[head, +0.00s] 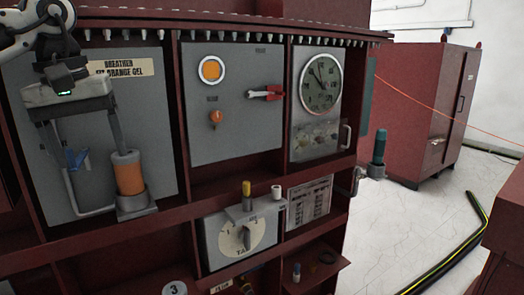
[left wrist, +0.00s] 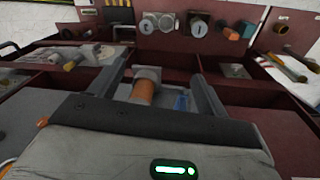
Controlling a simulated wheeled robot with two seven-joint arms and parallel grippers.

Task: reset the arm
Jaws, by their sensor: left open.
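My left gripper (head: 88,150) hangs open and empty in front of the left grey panel of the dark red cabinet (head: 228,178). Its two fingers point down. The orange gel breather (head: 128,173) stands on a grey base just below the finger on the right of the head view. In the left wrist view the orange breather (left wrist: 143,90) shows between the spread fingers of the left gripper (left wrist: 160,75), closer to the left one. I cannot tell whether a finger touches it. My right gripper is in neither view.
A blue-handled valve (head: 77,160) and a thin pipe sit beside the breather. The cabinet also carries a red-handled lever (head: 266,93), a round gauge (head: 321,84) and a dial (head: 242,238). A second red cabinet (head: 428,115) stands on open floor at the right.

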